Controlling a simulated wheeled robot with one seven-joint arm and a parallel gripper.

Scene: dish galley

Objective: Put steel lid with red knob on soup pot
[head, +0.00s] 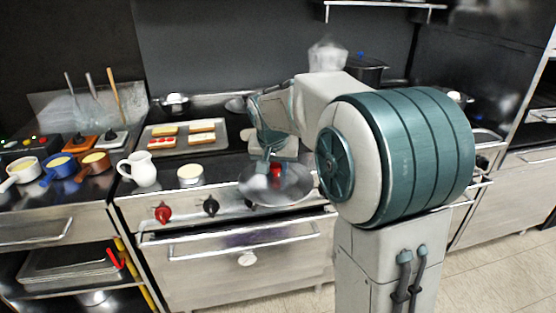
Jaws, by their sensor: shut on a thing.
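The steel lid (290,187) with its red knob (276,170) hangs in front of the stove's front edge, near the middle of the head view. My gripper (272,162) is shut on the red knob from above. The lid looks roughly level and apart from the counter. A dark pot (370,72) stands at the back of the stove, partly hidden behind my arm, with a small blue spot above it. I cannot tell whether this is the soup pot. A small steel pot (174,103) with white contents stands at the back left.
A tray (165,147) of toast slices lies on the stove left of my gripper. A white jug (140,168) and a round pale-topped dish (190,175) stand at the front edge. Several small coloured pans (62,165) are at far left. My arm hides much of the right side.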

